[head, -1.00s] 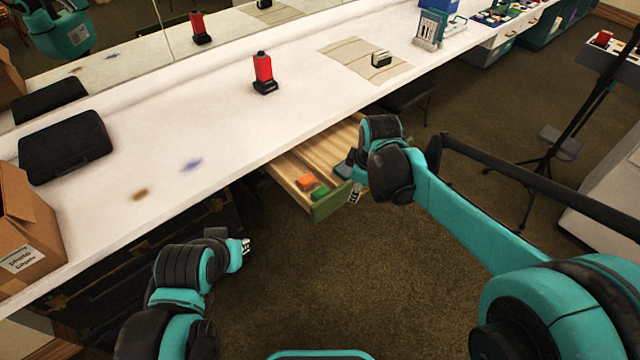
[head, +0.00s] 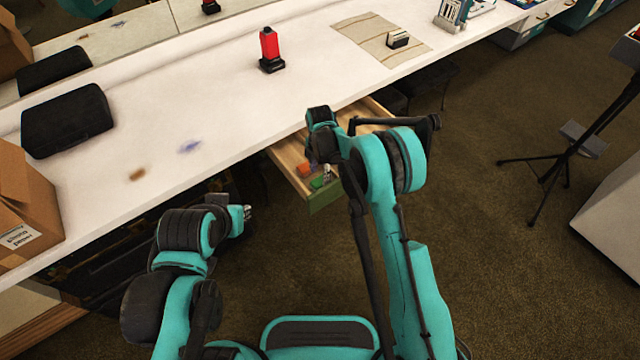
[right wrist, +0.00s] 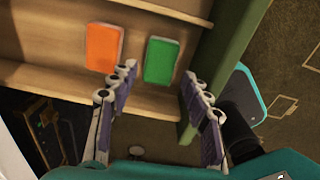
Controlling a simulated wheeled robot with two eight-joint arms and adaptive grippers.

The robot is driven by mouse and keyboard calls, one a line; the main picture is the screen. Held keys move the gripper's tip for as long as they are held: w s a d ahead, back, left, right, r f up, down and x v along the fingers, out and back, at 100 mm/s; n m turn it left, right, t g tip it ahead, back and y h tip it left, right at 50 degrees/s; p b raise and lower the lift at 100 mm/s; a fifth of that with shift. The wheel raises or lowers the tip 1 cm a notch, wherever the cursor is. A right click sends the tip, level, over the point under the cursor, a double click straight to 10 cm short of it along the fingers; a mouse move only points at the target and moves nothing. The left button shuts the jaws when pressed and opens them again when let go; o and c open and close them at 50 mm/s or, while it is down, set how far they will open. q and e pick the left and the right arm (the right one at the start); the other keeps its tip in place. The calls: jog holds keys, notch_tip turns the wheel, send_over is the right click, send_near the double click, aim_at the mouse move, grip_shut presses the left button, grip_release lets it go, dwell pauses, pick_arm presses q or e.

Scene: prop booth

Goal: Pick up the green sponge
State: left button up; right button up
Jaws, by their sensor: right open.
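The green sponge (head: 317,183) lies in the open drawer (head: 325,200) below the counter, partly covered by my right gripper (head: 327,173) in the head view. In the right wrist view the green sponge (right wrist: 161,61) lies flat on the wooden drawer bottom. My right gripper (right wrist: 158,82) is open and empty there, its two finger sets on either side of the space just in front of the sponge. They do not visibly touch it. My left gripper (head: 247,212) is low at the left, away from the drawer; its jaws are too small to read.
An orange sponge (right wrist: 103,47) lies left of the green one in the same drawer section. A wooden divider (right wrist: 60,82) and the green drawer front (right wrist: 228,55) bound the space. The white counter (head: 230,110) overhangs the drawer. A tripod (head: 570,150) stands at right.

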aim_at(320, 181)
notch_tip(320, 181, down, 5)
jog(key=shift+f+b, duration=0.1)
jog(key=shift+b, duration=0.75)
jog(key=c, duration=0.7)
notch_tip(320, 181, up, 10)
jog(key=p, duration=0.4)
jog(key=shift+r, duration=0.2)
jog(key=shift+o, duration=1.3)
jog(key=c, duration=0.4)
jog(key=shift+o, duration=0.2)
jog(key=shift+d, duration=0.1)
